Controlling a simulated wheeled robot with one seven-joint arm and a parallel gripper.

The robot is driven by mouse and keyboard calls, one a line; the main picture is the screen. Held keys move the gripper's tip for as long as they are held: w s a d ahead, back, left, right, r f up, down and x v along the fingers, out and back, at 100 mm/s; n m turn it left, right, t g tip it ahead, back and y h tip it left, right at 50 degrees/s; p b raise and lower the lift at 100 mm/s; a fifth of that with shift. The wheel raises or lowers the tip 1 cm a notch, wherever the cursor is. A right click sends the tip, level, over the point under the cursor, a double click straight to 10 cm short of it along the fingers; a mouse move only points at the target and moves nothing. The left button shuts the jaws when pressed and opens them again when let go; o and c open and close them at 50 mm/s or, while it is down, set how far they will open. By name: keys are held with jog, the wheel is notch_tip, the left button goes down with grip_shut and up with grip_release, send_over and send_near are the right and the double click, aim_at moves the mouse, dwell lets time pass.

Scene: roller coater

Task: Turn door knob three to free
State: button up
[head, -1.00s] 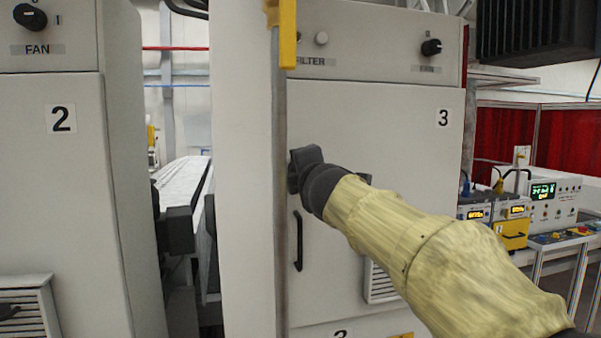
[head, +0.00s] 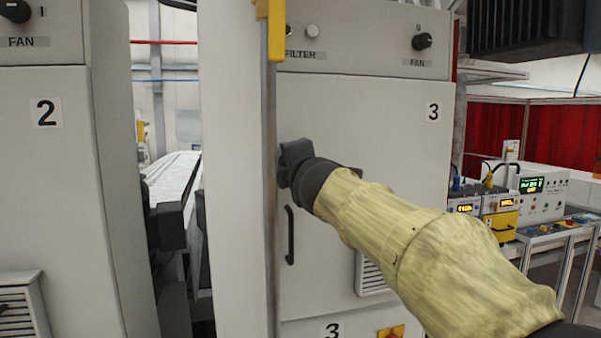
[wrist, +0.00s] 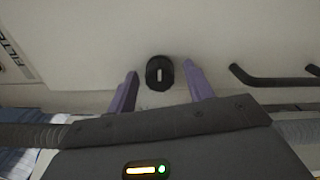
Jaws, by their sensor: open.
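The door of cabinet three (head: 370,110) is a light grey panel marked with a 3. Its knob (wrist: 160,73) is a small black oval with a pale slot-like mark, seen in the wrist view. My gripper (wrist: 160,82) is open, with one purple finger on each side of the knob. I cannot tell whether either finger touches it. In the head view my gripper (head: 292,163) is at the left edge of the door, and it and my wrist hide the knob.
A black door handle (head: 290,235) sits just below my gripper; it also shows at right in the wrist view (wrist: 275,78). A yellow bar (head: 276,30) hangs above at the door's left edge. Cabinet two (head: 45,190) stands at left, past a gap.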

jog(key=b+v, duration=0.5)
jog(key=v, duration=1)
jog(key=b+v, duration=0.2)
jog(key=b, duration=0.3)
jog(key=shift+s, duration=0.1)
dwell(0.3)
